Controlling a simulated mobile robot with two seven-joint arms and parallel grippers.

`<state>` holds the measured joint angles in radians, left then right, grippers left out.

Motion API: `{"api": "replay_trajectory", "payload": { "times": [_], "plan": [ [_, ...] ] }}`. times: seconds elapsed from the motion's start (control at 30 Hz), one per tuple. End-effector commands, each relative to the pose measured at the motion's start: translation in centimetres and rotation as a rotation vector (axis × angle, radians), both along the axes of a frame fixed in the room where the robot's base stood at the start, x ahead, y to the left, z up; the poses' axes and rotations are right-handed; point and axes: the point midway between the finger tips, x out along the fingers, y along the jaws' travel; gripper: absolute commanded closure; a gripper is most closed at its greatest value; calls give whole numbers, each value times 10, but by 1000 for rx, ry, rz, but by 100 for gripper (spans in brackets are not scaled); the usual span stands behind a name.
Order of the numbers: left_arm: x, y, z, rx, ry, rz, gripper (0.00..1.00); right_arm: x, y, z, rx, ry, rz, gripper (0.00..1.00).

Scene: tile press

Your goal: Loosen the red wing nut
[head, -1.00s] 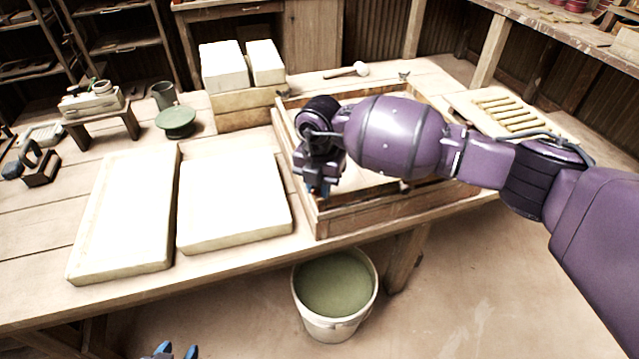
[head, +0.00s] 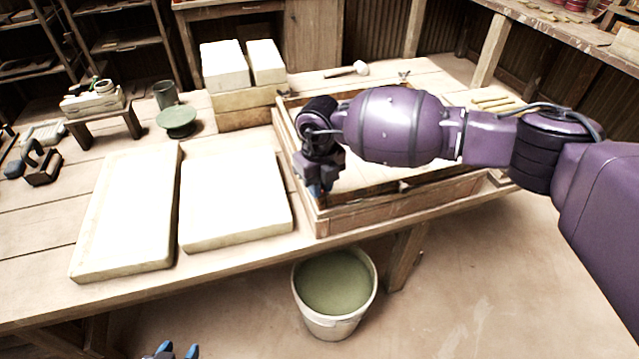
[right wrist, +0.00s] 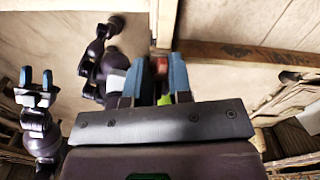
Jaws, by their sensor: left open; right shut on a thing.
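The red wing nut (right wrist: 161,66) shows as a small red patch between the blue fingers of my right gripper (right wrist: 162,80) in the right wrist view. The fingers are shut on it. In the head view my right gripper (head: 319,190) is at the front left corner of the wooden frame (head: 350,217), and my wrist and forearm hide the nut. My left gripper (head: 171,351) is open and empty at the bottom edge of the head view, away from the bench. It also shows at the left of the right wrist view (right wrist: 37,80).
Two pale slabs (head: 235,195) lie left of the frame. White blocks (head: 224,66) stand on a wooden block behind. A green round stand (head: 177,118) and a mallet (head: 347,70) are on the bench. A bucket (head: 335,325) stands on the floor in front.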

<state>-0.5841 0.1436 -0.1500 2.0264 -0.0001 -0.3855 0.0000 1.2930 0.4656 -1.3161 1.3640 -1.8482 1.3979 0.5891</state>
Motion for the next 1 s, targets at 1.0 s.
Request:
{"api": "replay_trajectory", "payload": {
  "times": [1.0],
  "plan": [
    [1,0,-3,2,1,-4,54,-1,0,0,-1,2,399,89]
  ]
}}
